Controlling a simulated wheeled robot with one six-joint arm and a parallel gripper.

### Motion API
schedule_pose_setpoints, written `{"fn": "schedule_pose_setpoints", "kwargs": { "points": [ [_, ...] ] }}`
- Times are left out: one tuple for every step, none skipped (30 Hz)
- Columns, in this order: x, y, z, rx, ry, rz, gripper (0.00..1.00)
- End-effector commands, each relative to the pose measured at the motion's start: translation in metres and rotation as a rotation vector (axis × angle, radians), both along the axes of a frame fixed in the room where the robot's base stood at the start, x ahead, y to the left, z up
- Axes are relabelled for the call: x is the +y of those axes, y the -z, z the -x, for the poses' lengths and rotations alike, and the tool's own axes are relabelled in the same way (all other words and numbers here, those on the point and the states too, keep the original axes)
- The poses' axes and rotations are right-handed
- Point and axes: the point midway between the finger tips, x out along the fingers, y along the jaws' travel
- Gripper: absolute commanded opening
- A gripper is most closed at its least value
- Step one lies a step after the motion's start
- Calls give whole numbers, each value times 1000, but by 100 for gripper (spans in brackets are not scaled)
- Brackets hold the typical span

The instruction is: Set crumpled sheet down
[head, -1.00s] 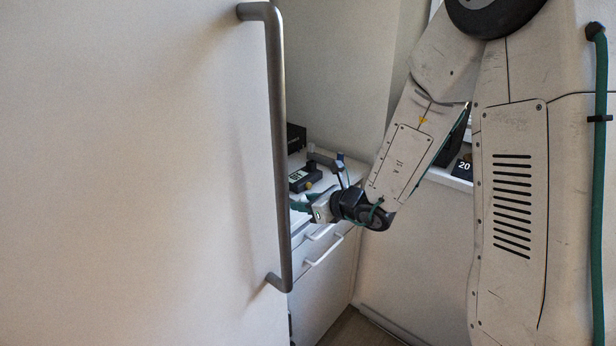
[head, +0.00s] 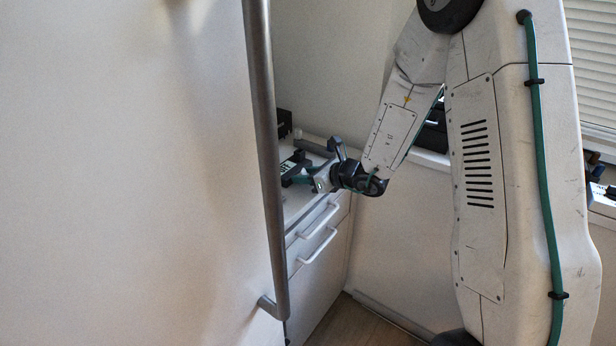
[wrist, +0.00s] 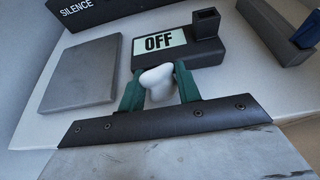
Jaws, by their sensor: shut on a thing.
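The crumpled sheet (wrist: 157,82) is a small white lump in the wrist view. My gripper (wrist: 158,88) is shut on it, with one green finger on each side. Behind it is a white countertop (wrist: 95,38); I cannot tell whether the sheet touches it. In the head view my gripper (head: 303,177) is over the counter (head: 299,203), low and near its front edge. The sheet cannot be made out there.
A dark device with an OFF display (wrist: 165,42) stands just beyond the fingers. A flat grey plate (wrist: 82,75) lies to the left. A black box marked SILENCE (wrist: 85,8) is behind. A dark block (wrist: 270,30) is at right. A white door with a long handle (head: 262,150) blocks the left.

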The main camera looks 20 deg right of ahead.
Motion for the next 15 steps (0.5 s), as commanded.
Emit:
{"fn": "schedule_pose_setpoints", "kwargs": {
  "points": [
    [0,8,0,2,0,0,13],
    [0,11,0,1,0,0,13],
    [-1,13,0,0,1,0,13],
    [-1,13,-1,-2,1,0,13],
    [-1,13,-1,-2,1,2,13],
    [-1,12,-1,-3,1,1,13],
    [-1,12,-1,-3,1,1,13],
    [0,12,-1,-3,0,1,13],
    [0,12,-1,-2,0,1,13],
    [0,12,-1,-2,0,1,13],
    [0,13,0,-2,-1,1,13],
    [1,14,0,-2,-1,1,13],
    [1,15,-1,-2,-1,1,13],
    [1,15,-1,-3,-1,1,39],
    [1,14,-1,-3,-2,1,50]
  ]
}}
